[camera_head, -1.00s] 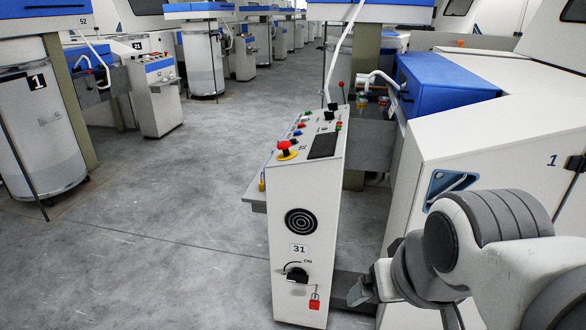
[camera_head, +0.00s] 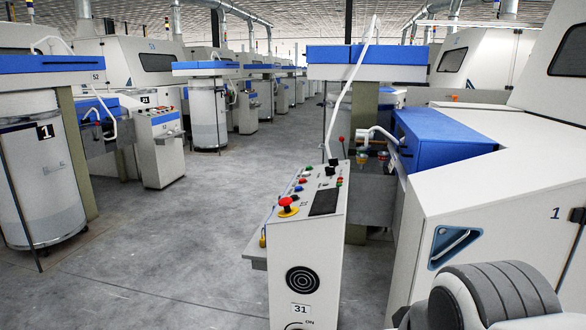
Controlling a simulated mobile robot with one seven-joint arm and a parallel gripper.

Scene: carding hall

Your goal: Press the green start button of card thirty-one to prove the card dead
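The control pedestal of card thirty-one (camera_head: 292,265) stands in the centre foreground, with a "31" label (camera_head: 300,310) on its front. On its sloping top, a red mushroom button on a yellow base (camera_head: 288,206) is nearest me. Only the top of the "ON" rotary switch (camera_head: 297,327) shows at the bottom edge. My arm's wrist shows at the bottom right, right of the pedestal; my gripper's fingers are out of view.
The white card machine with a blue cover (camera_head: 440,140) stands close on the pedestal's right. A pale pole (camera_head: 352,80) rises behind the pedestal.

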